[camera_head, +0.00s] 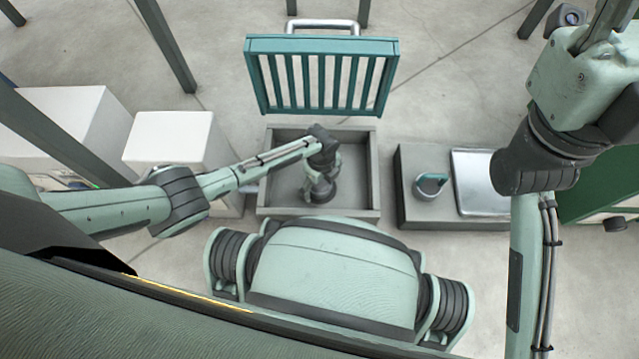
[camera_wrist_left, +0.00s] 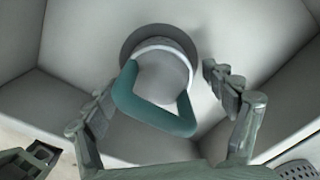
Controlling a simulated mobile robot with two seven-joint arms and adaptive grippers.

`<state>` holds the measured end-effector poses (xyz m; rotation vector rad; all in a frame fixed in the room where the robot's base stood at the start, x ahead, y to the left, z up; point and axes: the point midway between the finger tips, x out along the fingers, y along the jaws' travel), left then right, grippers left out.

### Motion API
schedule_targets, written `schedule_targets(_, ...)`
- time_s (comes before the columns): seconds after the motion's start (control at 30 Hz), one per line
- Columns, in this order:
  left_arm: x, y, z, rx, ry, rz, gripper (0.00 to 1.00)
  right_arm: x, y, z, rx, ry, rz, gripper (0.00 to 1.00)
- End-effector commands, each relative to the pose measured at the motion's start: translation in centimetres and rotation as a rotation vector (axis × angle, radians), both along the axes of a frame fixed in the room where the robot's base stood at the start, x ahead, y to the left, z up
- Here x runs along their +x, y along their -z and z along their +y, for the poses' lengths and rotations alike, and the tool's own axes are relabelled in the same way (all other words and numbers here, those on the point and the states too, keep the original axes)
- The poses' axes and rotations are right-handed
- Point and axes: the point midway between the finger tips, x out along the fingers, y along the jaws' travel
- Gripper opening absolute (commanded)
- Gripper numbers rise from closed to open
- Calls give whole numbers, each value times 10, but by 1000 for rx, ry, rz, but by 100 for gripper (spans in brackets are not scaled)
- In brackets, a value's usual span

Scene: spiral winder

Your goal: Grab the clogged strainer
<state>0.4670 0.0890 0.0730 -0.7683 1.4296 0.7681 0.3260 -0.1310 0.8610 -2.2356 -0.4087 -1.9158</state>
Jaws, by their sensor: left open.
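The strainer (camera_wrist_left: 163,75), a pale round body with a teal U-shaped handle, sits at the bottom of a grey open box (camera_head: 374,170). In the head view my left gripper and wrist hide it. My left gripper (camera_head: 319,192) reaches down into the box. In the left wrist view the open fingers (camera_wrist_left: 158,88) stand on either side of the strainer and its handle, apart from both. I cannot tell whether the strainer is clogged. My right arm shows at the right, but its gripper is not in view.
A teal slatted grate (camera_head: 320,76) with a metal handle stands raised behind the box. A second teal-handled strainer (camera_head: 430,187) sits on a grey block (camera_head: 415,160) to the right, beside a metal tray (camera_head: 482,185). White boxes (camera_head: 165,140) stand at the left.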

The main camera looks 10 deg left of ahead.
Motion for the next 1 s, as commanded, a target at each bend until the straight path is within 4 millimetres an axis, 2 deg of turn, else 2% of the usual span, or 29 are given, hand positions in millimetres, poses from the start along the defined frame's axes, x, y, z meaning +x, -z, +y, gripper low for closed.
schedule_targets(0.07,0,0,0,0,0,0,80,0,0,0,0,0,1,40)
schedule_targets(0.5,0,0,0,0,0,0,26,0,0,0,0,0,0,40)
schedule_targets(0.8,0,-3,0,0,0,0,25,0,-2,0,0,0,0,40)
schedule_targets(1.0,0,-23,-1,-1,1,0,25,-2,-7,-2,13,1,15,40)
